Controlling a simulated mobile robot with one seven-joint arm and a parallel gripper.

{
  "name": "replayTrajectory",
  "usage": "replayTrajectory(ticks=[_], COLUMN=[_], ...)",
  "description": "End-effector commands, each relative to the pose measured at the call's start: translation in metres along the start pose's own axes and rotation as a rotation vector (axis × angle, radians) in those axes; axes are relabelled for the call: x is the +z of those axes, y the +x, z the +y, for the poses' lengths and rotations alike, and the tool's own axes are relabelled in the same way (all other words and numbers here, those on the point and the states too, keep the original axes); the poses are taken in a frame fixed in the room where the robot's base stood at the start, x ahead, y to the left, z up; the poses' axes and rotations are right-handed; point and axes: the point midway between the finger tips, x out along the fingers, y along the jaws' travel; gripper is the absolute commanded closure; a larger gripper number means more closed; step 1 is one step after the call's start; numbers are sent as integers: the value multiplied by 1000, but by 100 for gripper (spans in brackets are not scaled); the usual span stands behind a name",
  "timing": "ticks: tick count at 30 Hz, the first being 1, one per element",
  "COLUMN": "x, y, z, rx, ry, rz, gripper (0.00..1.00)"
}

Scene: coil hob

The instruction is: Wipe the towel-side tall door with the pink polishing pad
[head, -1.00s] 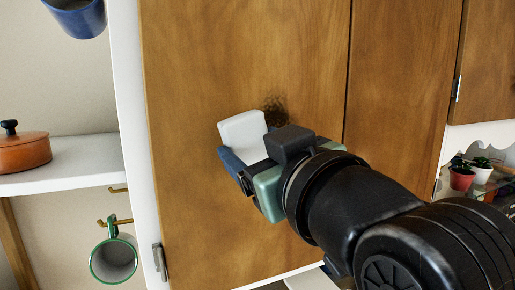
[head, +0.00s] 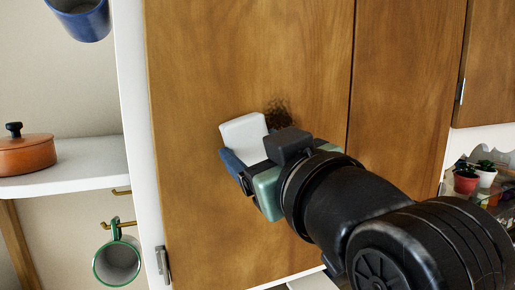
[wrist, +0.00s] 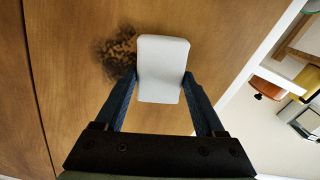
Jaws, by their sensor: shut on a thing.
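My gripper (head: 243,160) is shut on a pale white-grey pad (head: 243,134); no pink shows on it. In the wrist view the pad (wrist: 162,67) sits between the two blue fingers. The pad is at the wooden tall door (head: 210,60); I cannot tell whether it touches the surface. A dark speckled smudge (head: 278,108) is on this door, just right of and above the pad in the head view. In the wrist view the smudge (wrist: 117,50) lies directly left of the pad, partly behind the left finger. No towel is in view.
Another wooden door (head: 405,80) adjoins on the right. A metal hinge (head: 162,263) sits at the door's lower left. To the left are a shelf (head: 85,165) with an orange pot (head: 26,155), a hanging green-rimmed mug (head: 117,262) and a blue mug (head: 82,20). Potted plants (head: 466,180) stand at right.

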Motion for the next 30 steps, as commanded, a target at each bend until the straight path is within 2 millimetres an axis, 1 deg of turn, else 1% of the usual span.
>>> replayTrajectory(ticks=[15, 20, 23, 30], x=[0, 0, 2, 8], y=[10, 10, 10, 9], z=[0, 2, 7, 28], rx=[0, 1, 2, 2], ry=[0, 0, 1, 1], rz=[1, 1, -1, -1], gripper=[73, 73, 73, 73])
